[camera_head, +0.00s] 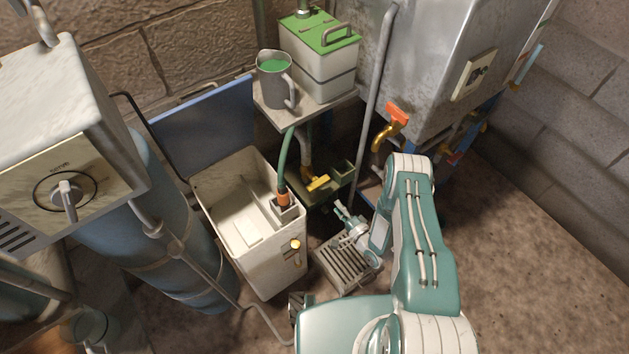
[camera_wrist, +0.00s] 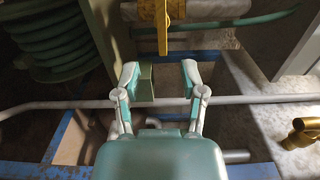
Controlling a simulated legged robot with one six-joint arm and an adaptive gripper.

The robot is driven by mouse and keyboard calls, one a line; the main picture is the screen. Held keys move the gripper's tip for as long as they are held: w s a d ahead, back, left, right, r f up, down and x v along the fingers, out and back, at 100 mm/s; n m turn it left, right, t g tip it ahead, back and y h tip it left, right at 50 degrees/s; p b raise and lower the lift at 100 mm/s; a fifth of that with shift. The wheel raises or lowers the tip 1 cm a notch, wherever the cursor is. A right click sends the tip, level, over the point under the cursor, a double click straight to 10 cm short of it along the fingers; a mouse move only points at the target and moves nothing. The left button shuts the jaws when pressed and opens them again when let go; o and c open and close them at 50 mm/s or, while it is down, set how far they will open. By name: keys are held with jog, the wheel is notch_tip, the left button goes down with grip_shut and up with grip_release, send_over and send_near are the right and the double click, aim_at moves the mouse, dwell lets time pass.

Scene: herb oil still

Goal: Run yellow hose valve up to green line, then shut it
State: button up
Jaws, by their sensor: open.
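The yellow valve handle (camera_head: 318,183) sits on a pipe below the small shelf, right of the white open tank (camera_head: 207,190). In the wrist view a yellow handle (camera_wrist: 162,25) hangs at the top centre, beyond my fingertips. A green hose (camera_head: 284,155) with an orange end fitting (camera_head: 283,199) runs down into the tank's right side. My gripper (camera_head: 341,207) is just below and right of the valve, apart from it. In the wrist view my gripper (camera_wrist: 160,74) is open, with nothing held between its fingers. I cannot make out a green line or the liquid level.
A jug of green liquid (camera_head: 273,88) and a green-lidded box (camera_head: 318,75) stand on the shelf. A brass tap with an orange handle (camera_head: 397,113) is up to the right. A grey pipe (camera_wrist: 250,99) crosses behind my fingers. A slatted grate (camera_head: 345,265) lies below my gripper.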

aim_at(320, 186)
jog(key=x, duration=1)
jog(key=shift+a, duration=0.15)
jog(key=shift+w, duration=0.1)
jog(key=shift+d, duration=0.3)
jog(key=shift+c, duration=0.4)
jog(key=c, duration=0.5)
jog(key=shift+a, duration=0.2)
grip_shut()
